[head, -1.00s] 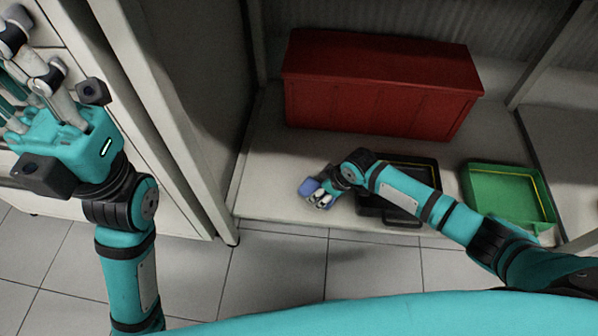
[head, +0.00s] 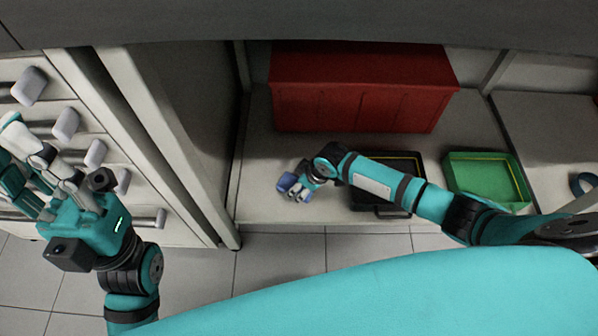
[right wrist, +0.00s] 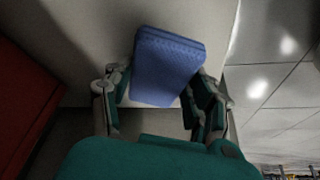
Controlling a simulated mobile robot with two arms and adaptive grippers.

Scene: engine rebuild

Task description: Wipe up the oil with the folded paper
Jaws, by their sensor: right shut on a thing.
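The folded paper (head: 287,182) is a blue pad on the pale lower shelf (head: 262,205), near its front left part. My right gripper (head: 300,189) is shut on it. In the right wrist view the blue paper (right wrist: 168,66) lies between the two fingers, flat side facing the camera, over the pale shelf surface. I cannot tell whether it touches the shelf. No oil shows clearly; it may be hidden under the paper or the arm. My left gripper (head: 35,172) is empty and open, at the left in front of the drawers.
A red chest (head: 360,100) stands at the back of the shelf. A black tray (head: 408,163) lies partly under my right arm, and a green tray (head: 487,178) is to its right. A white drawer cabinet (head: 150,170) stands left. A grey edge (head: 300,25) crosses the top.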

